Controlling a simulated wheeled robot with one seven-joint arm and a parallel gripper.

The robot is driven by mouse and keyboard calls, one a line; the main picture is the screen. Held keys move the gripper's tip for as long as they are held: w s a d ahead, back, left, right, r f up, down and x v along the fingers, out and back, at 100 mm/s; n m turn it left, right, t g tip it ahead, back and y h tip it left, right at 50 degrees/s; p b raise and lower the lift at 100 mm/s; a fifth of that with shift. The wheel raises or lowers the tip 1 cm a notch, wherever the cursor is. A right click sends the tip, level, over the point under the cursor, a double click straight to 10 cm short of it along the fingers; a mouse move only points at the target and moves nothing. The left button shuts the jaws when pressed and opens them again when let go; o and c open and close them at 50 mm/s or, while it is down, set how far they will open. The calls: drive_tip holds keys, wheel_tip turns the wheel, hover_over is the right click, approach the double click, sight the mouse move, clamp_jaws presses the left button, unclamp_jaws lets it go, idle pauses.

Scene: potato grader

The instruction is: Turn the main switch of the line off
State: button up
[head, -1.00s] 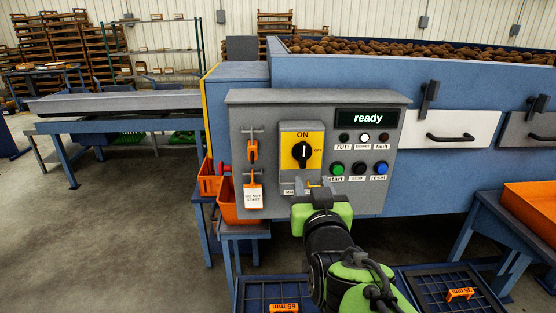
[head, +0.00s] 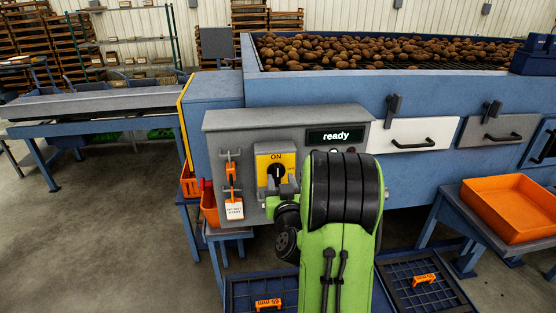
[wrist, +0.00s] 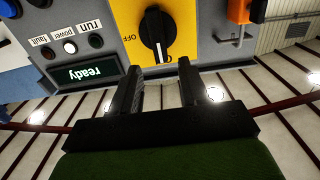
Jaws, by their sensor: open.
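The main switch is a black rotary knob (head: 276,172) on a yellow plate (head: 262,160) on the grey control panel. In the wrist view, which is upside down, the knob (wrist: 157,34) lies along the line to ON, and OFF is printed to its side. My gripper (wrist: 161,75) is open and empty, its two fingers spread just short of the knob and apart from it. In the head view my gripper (head: 281,184) is at the lower right of the yellow plate, and my arm hides the buttons and part of the panel.
The display (head: 336,136) reads "ready". An orange padlock (head: 231,171) and a white tag (head: 234,209) hang left of the switch. An orange tray (head: 512,207) stands at right, and potatoes (head: 380,50) fill the hopper above.

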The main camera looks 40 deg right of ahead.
sight(278, 170)
drive_tip(key=p+x, duration=0.3)
drive_tip(key=shift+w+d+r, duration=0.2)
drive_tip(key=shift+w+r, duration=0.1)
drive_tip(key=shift+w, duration=0.05)
drive_tip(key=shift+w+d+f, duration=0.1)
drive_tip(key=shift+w+f, duration=0.05)
drive_tip(key=shift+w, duration=0.05)
drive_tip(key=shift+f, duration=0.1)
clamp_jaws()
